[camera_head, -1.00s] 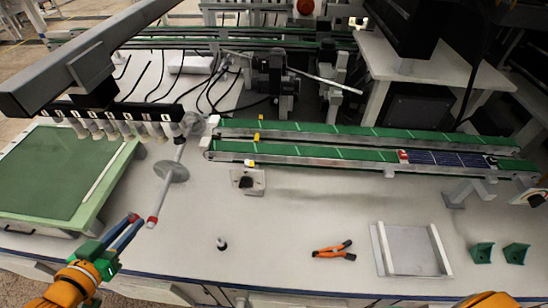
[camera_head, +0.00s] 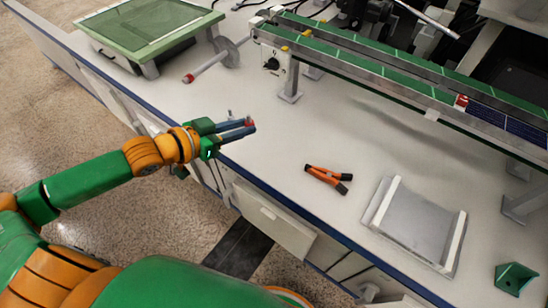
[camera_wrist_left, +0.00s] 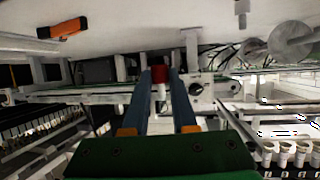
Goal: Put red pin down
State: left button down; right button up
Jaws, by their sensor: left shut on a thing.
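My left gripper (camera_head: 249,126) reaches in from the left, over the front strip of the white table. It is shut on the red pin (camera_head: 249,121), whose red end shows between the blue fingertips. In the left wrist view the red pin (camera_wrist_left: 159,75) sits between the two fingers (camera_wrist_left: 160,90), with a pale part below the red. Most of the pin is hidden by the fingers, and I cannot tell whether it touches the table. My right gripper is not in view.
A green conveyor (camera_head: 370,75) runs behind. A grey rod with a red tip (camera_head: 188,78) lies further back. The table between gripper and pliers is clear.

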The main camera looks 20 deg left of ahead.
pick_arm(q)
jog(key=b, duration=0.2)
send_over(272, 153)
notch_tip(272, 153, down, 7)
jog(key=shift+r, duration=0.15)
notch_tip(272, 153, down, 3)
jog(key=shift+f+b, duration=0.1)
jog(key=shift+b, duration=0.8)
jog(key=c, duration=0.7)
grip_release()
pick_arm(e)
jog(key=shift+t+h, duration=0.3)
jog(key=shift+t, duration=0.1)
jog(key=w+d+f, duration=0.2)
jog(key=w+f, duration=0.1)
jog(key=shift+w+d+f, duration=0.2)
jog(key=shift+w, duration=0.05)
